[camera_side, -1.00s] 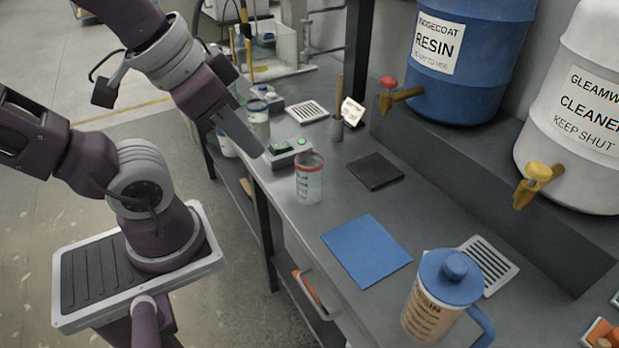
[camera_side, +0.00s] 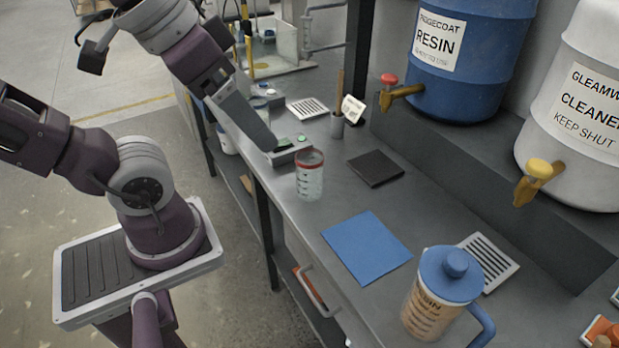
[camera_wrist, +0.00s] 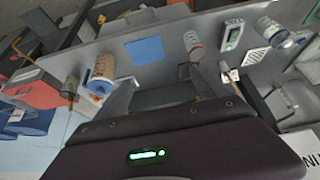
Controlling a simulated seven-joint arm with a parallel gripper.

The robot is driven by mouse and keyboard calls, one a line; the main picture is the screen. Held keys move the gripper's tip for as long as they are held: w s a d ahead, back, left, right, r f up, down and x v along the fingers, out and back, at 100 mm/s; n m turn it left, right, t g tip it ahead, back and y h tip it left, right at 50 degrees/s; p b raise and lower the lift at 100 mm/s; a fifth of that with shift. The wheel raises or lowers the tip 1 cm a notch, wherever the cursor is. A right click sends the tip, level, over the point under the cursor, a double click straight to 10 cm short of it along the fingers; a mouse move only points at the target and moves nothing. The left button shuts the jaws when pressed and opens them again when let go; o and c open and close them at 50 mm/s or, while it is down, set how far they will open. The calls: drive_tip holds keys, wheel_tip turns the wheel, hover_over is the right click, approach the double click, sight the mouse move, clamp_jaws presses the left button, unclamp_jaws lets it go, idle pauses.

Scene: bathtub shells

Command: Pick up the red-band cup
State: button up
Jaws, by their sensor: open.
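The red-band cup (camera_side: 310,182) is a clear cup with a red rim band, upright on the grey bench near its front edge. It also shows in the wrist view (camera_wrist: 194,46), beyond my fingers and above the right one. My gripper (camera_side: 268,146) is up and to the left of the cup in the side view, apart from it, with one finger mostly covering the other. In the wrist view my gripper (camera_wrist: 162,84) has its two dark fingers spread with nothing held between them.
A scale (camera_side: 291,152) stands close behind the cup. A blue mat (camera_side: 366,248) and a blue-lidded resin jug (camera_side: 438,300) lie nearer the camera. A dark pad (camera_side: 375,169) is right of the cup. Resin (camera_side: 480,60) and cleaner (camera_side: 580,120) drums stand on a raised ledge.

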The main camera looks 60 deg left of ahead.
drive_tip(key=w+a+r+n+g+h, duration=0.1)
drive_tip(key=w+a+n+h, duration=0.2)
drive_tip(key=w+n+h, duration=0.55)
drive_tip(key=w+a+n+h, duration=0.3)
drive_tip(key=n+h, duration=0.2)
drive_tip(key=n, duration=0.6)
drive_tip(key=w+a+f+n+t, duration=0.1)
drive_tip(key=w+a+n+t, duration=0.2)
drive_tip(key=a+n+t, duration=0.55)
drive_tip(key=m+g+h, duration=0.1)
drive_tip(key=m+g, duration=0.2)
approach(322, 163)
drive_tip(key=x, duration=0.3)
drive_tip(key=shift+d+f+t, duration=0.25)
drive_tip(key=shift+d+f, duration=0.05)
drive_tip(key=shift+f, duration=0.2)
drive_tip(key=x, duration=0.6)
drive_tip(key=shift+w+d+r, duration=0.1)
drive_tip(key=shift+w+r, duration=0.05)
drive_tip(key=shift+w, duration=0.4)
clamp_jaws()
